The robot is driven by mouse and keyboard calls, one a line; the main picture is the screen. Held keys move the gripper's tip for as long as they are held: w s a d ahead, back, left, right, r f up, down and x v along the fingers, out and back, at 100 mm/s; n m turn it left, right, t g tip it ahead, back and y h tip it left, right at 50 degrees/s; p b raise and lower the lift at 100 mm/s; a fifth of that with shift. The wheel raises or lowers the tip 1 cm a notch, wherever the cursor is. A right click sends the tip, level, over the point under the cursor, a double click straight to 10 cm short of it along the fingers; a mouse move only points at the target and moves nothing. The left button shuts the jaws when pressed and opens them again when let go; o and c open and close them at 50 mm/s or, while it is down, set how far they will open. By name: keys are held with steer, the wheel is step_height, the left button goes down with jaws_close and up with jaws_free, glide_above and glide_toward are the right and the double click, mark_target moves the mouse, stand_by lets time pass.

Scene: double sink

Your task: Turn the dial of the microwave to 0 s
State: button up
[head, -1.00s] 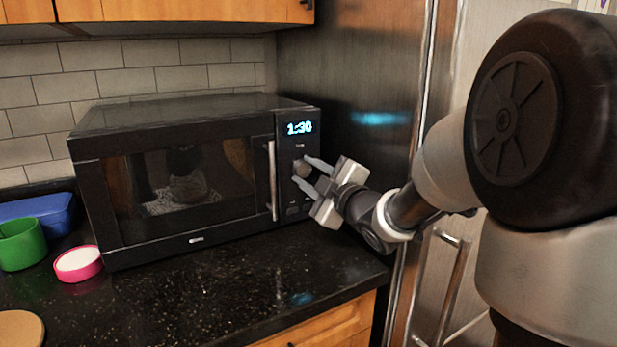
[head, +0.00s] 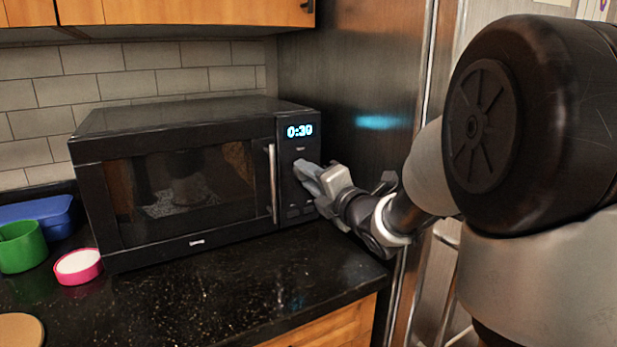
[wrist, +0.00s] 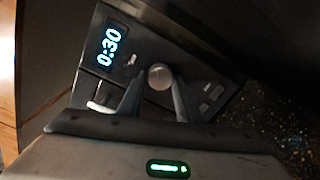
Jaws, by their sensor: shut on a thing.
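The black microwave (head: 180,180) stands on the counter with its door shut. Its lit display (head: 299,131) reads 0:30, and the same display shows in the wrist view (wrist: 112,45). The round silver dial (wrist: 160,75) sits below the display on the control panel. My gripper (head: 303,170) is at the panel, with its fingers shut around the dial. In the wrist view my gripper's fingertips (wrist: 158,84) press on either side of the dial. The dial is mostly hidden behind the fingers in the head view.
A steel refrigerator (head: 355,80) stands right of the microwave. The vertical door handle (head: 272,183) is just left of the panel. A blue container (head: 60,215), a green cup (head: 20,246) and a pink dish (head: 78,266) sit at left. The front counter (head: 210,290) is mostly clear.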

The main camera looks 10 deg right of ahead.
steer(key=shift+w+r+n, duration=0.1)
steer(key=shift+n, duration=1.8)
steer(key=shift+r+n, duration=0.1)
steer(key=shift+n, duration=1.8)
steer(key=o, duration=1)
steer(key=shift+o, duration=0.2)
steer(key=shift+f, duration=0.15)
